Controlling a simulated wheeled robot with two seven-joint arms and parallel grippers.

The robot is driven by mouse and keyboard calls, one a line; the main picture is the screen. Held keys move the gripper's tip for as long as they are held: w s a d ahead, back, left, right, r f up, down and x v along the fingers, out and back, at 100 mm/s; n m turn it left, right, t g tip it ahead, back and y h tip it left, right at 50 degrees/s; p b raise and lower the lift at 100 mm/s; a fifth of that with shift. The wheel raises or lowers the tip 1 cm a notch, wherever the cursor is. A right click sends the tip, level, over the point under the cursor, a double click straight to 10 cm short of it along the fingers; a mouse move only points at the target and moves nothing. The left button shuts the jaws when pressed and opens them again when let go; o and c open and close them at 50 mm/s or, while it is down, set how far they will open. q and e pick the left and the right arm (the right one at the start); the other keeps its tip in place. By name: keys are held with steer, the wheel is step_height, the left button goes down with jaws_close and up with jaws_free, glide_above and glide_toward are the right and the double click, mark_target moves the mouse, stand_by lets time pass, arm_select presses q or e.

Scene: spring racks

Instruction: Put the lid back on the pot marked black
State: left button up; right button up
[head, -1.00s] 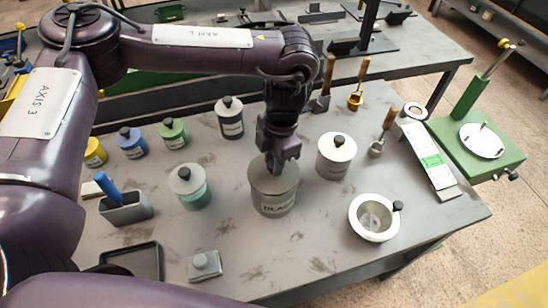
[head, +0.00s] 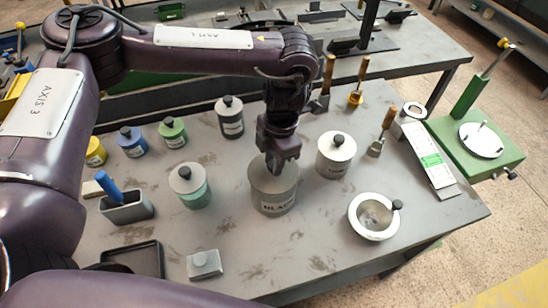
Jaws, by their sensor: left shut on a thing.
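The pot marked black (head: 272,208) is a grey cylinder near the middle of the table, with its label facing me. A grey lid (head: 262,183) is at its mouth, level and lined up with it. My left gripper (head: 276,168) is directly above, pointing down and shut on the lid's knob, which the fingers hide. I cannot tell whether the lid rests fully on the rim or sits just above it. My right gripper is not in view.
A white lidded pot (head: 336,163) stands close on the right and a green-banded lidded pot (head: 193,195) on the left. A white bowl (head: 360,231) is at the front right, a small grey block (head: 205,268) at the front left. The table front between them is clear.

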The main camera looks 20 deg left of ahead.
arm_select(q)
steer(key=o, duration=1.1)
steer(key=shift+o, duration=0.5)
steer(key=o, duration=0.4)
steer(key=shift+r, duration=0.15)
steer(key=shift+r+p, duration=3.4)
steer(key=shift+p, duration=0.2)
jaws_close()
